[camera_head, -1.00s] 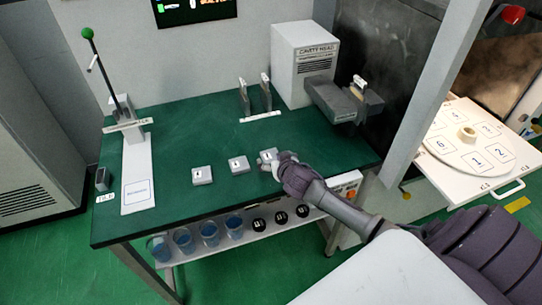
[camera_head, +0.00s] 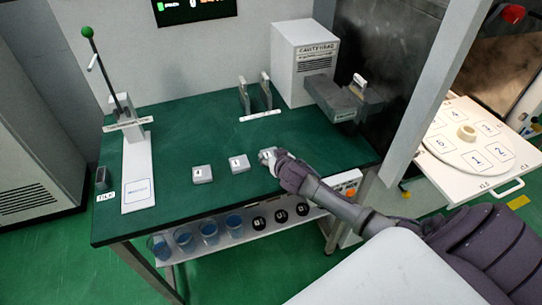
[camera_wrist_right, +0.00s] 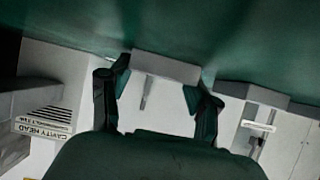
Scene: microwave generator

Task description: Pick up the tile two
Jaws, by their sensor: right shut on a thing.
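Three small pale grey tiles lie in a slanting row on the green table; their printed marks are too small to read surely. The left tile (camera_head: 202,174) and the middle tile (camera_head: 239,164) stand free. My right gripper (camera_head: 275,157) is at the right tile (camera_head: 265,153) and partly covers it. In the right wrist view the two fingers (camera_wrist_right: 158,88) are shut on the sides of this grey tile (camera_wrist_right: 165,66), which looks at or close to table height. My left gripper is not in view.
A cavity head box (camera_head: 303,62) stands at the back right, with two upright grey plates (camera_head: 255,97) left of it. A lever press (camera_head: 134,170) is at the left. Cups and black knobs sit on a lower shelf. A numbered turntable (camera_head: 468,147) is at the right.

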